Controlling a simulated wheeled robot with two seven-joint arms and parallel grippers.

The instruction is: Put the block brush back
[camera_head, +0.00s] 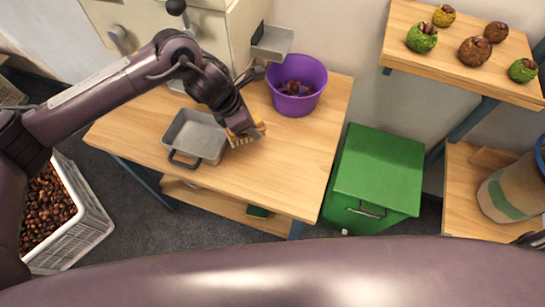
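The block brush (240,141) shows as a small tan piece with pale bristles at the tip of my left gripper (248,131). The gripper appears closed around it, and its fingers hide most of the brush. The brush is over the wooden table (270,175), just right of a grey metal pan (196,137). I cannot tell whether its bristles touch the table. One of my arm links fills the bottom of the view, and my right gripper is not clearly in view.
A purple bucket (297,86) with dark contents stands at the table's back, beside a machine with a metal chute (272,43). A green bin (378,170) stands right of the table. A chestnut crate (82,232) is lower left. A shelf (460,60) holds several burrs.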

